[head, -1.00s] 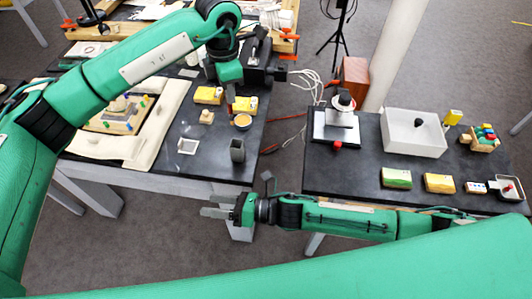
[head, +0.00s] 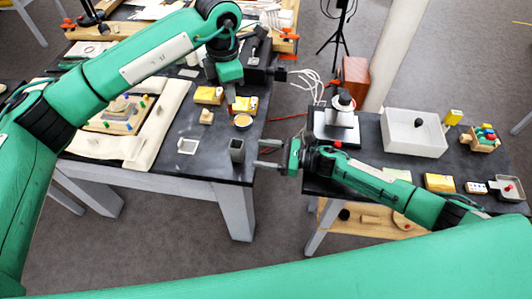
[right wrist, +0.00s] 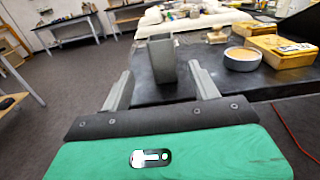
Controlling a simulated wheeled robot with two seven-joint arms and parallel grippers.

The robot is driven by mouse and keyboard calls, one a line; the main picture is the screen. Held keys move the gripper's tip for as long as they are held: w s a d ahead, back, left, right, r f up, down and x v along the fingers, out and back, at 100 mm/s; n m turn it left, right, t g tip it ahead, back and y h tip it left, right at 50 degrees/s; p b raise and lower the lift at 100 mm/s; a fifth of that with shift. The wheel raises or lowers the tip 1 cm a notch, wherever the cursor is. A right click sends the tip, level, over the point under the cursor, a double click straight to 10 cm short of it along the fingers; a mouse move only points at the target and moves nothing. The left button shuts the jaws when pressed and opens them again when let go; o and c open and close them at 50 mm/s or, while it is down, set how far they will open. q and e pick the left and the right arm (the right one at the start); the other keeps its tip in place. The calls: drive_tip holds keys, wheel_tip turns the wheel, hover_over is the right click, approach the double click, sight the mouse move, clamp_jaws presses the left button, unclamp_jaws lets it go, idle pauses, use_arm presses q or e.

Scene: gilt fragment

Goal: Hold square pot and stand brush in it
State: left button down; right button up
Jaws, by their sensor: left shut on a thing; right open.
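The square pot (head: 237,150) is a grey, open-topped, upright block at the front right corner of the left dark table. It also stands upright in the right wrist view (right wrist: 162,60). My right gripper (head: 262,154) is open and empty just to the right of the pot, its fingers pointing at it. In the right wrist view the pot is ahead, in line with the gap between the fingers, not gripped. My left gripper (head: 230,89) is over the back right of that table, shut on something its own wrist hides. I cannot make out the brush.
Behind the pot are a round bowl (head: 242,121) and yellow blocks (head: 209,95). A white square frame (head: 188,146) lies to its left. The right table (head: 368,142) holds a white bin (head: 413,146) and a metal stand. A floor gap separates the tables.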

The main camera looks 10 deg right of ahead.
sight(243, 150)
drive_tip(key=shift+f+x, duration=0.1)
drive_tip(key=shift+x, duration=1.7)
drive_tip(key=shift+f+x, duration=0.15)
drive_tip(key=shift+x, duration=1.65)
drive_tip(key=shift+w, duration=0.2)
drive_tip(key=c, duration=1.1)
use_arm(q)
drive_tip(key=shift+w+f+n, duration=0.15)
drive_tip(key=shift+f+n, duration=2.95)
drive_tip(key=shift+f, duration=0.2)
use_arm(e)
drive_tip(key=shift+o, duration=0.2)
